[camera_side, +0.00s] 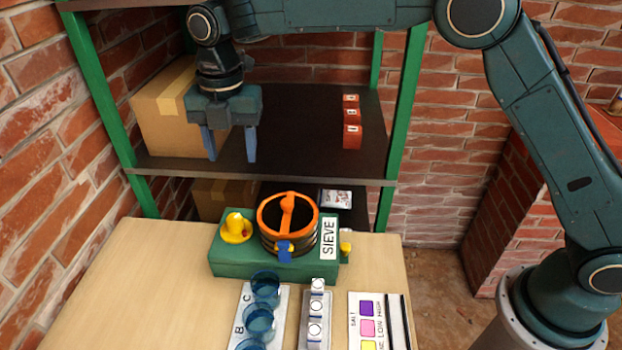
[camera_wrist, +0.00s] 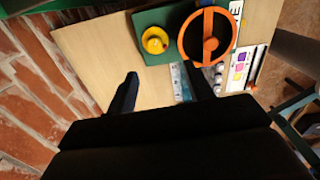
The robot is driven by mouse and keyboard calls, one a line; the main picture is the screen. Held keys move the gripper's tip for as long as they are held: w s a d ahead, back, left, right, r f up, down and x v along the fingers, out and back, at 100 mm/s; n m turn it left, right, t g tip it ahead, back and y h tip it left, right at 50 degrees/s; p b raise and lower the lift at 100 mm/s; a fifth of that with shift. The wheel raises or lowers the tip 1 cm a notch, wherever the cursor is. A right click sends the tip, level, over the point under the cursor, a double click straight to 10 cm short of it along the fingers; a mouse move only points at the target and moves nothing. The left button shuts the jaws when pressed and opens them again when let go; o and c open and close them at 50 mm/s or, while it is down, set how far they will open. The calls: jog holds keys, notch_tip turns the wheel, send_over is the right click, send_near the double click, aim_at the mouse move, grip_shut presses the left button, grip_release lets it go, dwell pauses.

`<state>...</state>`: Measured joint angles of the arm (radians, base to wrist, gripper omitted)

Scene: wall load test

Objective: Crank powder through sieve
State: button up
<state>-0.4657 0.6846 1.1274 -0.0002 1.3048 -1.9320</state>
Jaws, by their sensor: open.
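The sieve (camera_side: 289,221) is a round dark drum with an orange rim and an orange bar across its top, on a green base (camera_side: 225,267) labelled SIEVE. A yellow knob-like part (camera_side: 237,227) sits on the base to its left. In the wrist view the orange ring (camera_wrist: 208,37) and the yellow part (camera_wrist: 154,40) show at the top. My gripper (camera_side: 231,155) is open and empty, fingers pointing down, above the sieve in the side picture and in front of the shelf. Its fingers also show in the wrist view (camera_wrist: 160,88). Any powder inside the sieve cannot be made out.
Blue cups (camera_side: 265,287) stand on a lettered strip at the table front. A white rack with small vials (camera_side: 316,310) and a colour chart (camera_side: 368,320) lie to their right. A shelf (camera_side: 290,172) behind holds a cardboard box (camera_side: 170,110) and red blocks (camera_side: 351,122).

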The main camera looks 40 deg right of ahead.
aim_at(234, 218)
jog(key=shift+w+a+f+n, duration=0.15)
jog(key=shift+a+f+n, duration=0.25)
jog(key=shift+a+f, duration=0.15)
jog(key=shift+w+a+f+n, duration=0.15)
jog(key=shift+a+f+n, duration=0.3)
jog(key=shift+f, duration=0.1)
jog(key=shift+f, duration=0.1)
jog(key=shift+f, duration=6.8)
jog(key=shift+c, duration=0.2)
jog(key=c, duration=0.9)
